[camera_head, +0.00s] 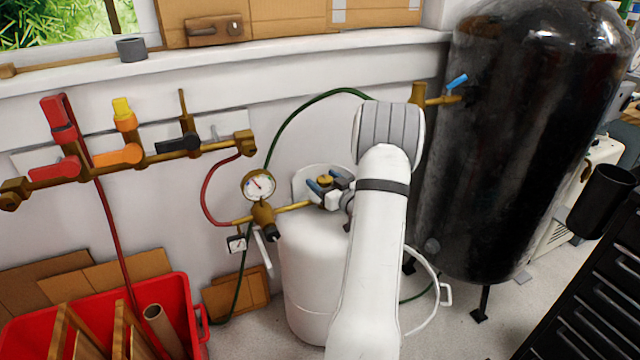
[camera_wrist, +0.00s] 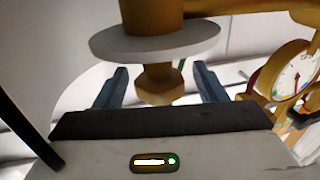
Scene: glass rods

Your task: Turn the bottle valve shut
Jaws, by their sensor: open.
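The white gas bottle (camera_head: 308,270) stands on the floor against the wall. Its brass valve (camera_head: 325,181) shows between my blue fingers at the bottle's top, partly hidden by my gripper (camera_head: 324,184). In the wrist view the brass valve (camera_wrist: 154,85) has a pale round disc (camera_wrist: 155,43) and a faceted end below it. My open gripper (camera_wrist: 160,67) has one finger on each side of that faceted end, with a visible gap on both sides. I cannot tell whether the fingers touch the disc.
A round gauge (camera_head: 258,186) and brass regulator (camera_head: 263,215) sit left of the bottle's top; the gauge (camera_wrist: 295,68) is at the wrist view's right. A manifold with coloured handles (camera_head: 117,155) is on the wall. A black tank (camera_head: 520,150) stands right. A red crate (camera_head: 194,310) is lower left.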

